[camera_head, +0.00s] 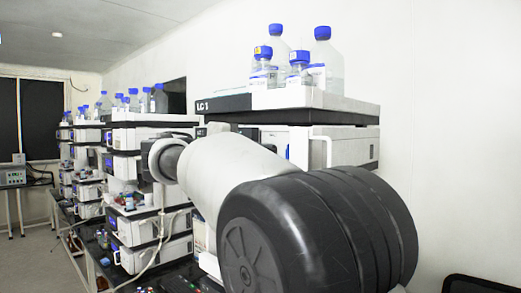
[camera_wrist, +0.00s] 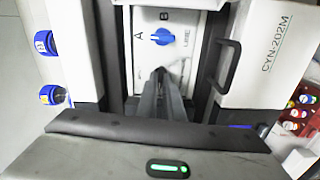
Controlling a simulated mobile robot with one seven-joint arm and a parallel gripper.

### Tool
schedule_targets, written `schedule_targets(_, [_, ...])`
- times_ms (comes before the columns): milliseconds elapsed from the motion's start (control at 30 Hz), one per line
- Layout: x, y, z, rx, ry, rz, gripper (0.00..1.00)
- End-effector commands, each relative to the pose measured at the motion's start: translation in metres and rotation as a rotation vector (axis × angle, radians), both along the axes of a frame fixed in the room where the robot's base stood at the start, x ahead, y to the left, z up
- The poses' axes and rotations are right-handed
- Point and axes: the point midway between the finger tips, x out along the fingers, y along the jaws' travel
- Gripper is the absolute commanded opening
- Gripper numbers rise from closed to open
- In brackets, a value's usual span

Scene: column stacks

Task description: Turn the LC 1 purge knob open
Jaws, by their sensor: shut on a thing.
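The LC 1 stack (camera_head: 330,148), with an LC 1 label on its top tray, stands behind my arm in the head view. In the wrist view, a light front panel (camera_wrist: 188,18) carries a blue selector knob (camera_wrist: 162,37) marked A, B and LINE. My gripper (camera_wrist: 160,74) reaches the panel just below that blue knob, apart from it. Its dark fingers are closed together on something at the panel, seemingly the purge knob, which the fingertips hide. The knob's angle cannot be seen. My arm covers the panel in the head view.
Blue-capped bottles (camera_head: 322,55) stand on top of the LC 1 stack. More stacks (camera_head: 125,165) line the bench at left. In the wrist view, a dark handle (camera_wrist: 226,65) and a white CYN-202M module (camera_wrist: 265,50) stand close right of my fingers.

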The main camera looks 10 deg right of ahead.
Motion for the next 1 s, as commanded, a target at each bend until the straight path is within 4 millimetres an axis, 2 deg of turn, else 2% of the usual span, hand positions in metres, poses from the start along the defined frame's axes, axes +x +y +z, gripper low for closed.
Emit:
schedule_targets(367, [0.000, 0.000, 0.000, -0.001, 0.003, 0.000, 0.00])
schedule_targets(400, [0.000, 0.000, -0.001, -0.001, 0.003, 0.000, 0.14])
schedule_targets(467, [0.000, 0.000, 0.000, -0.001, 0.003, 0.000, 0.24])
schedule_targets(500, [0.000, 0.000, 0.000, -0.001, 0.003, 0.000, 0.26])
schedule_targets(833, [-0.002, 0.003, -0.001, -0.001, 0.002, 0.002, 0.26])
schedule_targets(1000, [-0.015, 0.022, -0.002, 0.000, 0.001, 0.005, 0.26])
